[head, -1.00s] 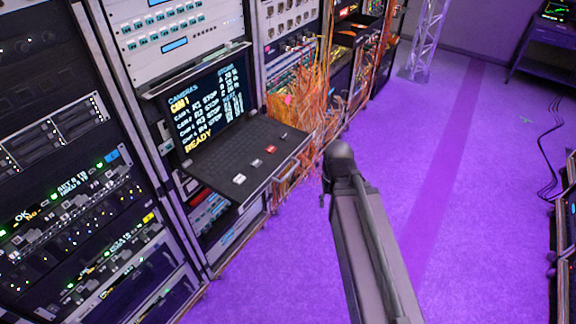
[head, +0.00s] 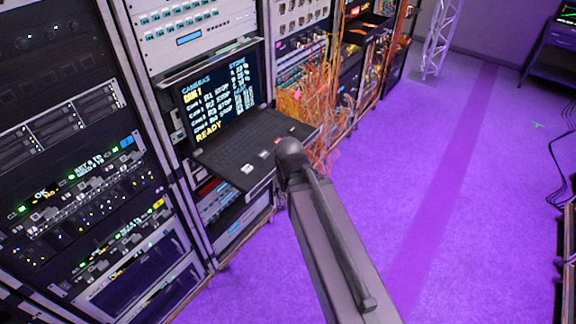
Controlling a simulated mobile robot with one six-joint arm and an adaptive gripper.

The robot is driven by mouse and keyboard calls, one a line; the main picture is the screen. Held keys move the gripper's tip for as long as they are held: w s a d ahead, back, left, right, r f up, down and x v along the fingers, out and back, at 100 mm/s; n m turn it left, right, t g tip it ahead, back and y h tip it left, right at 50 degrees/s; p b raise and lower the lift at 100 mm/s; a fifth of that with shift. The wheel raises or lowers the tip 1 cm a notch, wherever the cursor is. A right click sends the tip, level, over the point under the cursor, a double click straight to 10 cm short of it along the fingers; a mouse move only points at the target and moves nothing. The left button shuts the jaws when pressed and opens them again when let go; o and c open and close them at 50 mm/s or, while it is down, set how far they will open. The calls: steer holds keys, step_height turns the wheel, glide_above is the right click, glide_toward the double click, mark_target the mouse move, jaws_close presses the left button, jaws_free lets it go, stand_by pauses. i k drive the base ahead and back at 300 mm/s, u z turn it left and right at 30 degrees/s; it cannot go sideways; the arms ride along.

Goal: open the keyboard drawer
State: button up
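The keyboard drawer (head: 232,158) stands out from the equipment rack in the head view, with its dark keyboard tray roughly level. Its raised screen (head: 218,100) shows yellow, white and blue text, including "READY". A few small pale and red keys lie near the tray's front edge. The dark rounded joint (head: 290,153) of my arm overlaps the right part of that front edge in the picture; I cannot tell whether it touches. My gripper's fingers do not show and may be hidden behind my arm.
Racks with lit panels (head: 85,175) line the left side. Orange cables (head: 312,105) hang beside the drawer on the right. A truss upright (head: 436,42) and a dark table (head: 548,42) stand farther back. The purple floor (head: 440,180) is clear in the middle.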

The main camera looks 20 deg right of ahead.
mark_target(239, 145)
steer(key=u, duration=0.2)
steer(key=k, duration=1.35)
steer(key=z, duration=0.6)
steer(key=i, duration=1)
steer(key=z, duration=0.1)
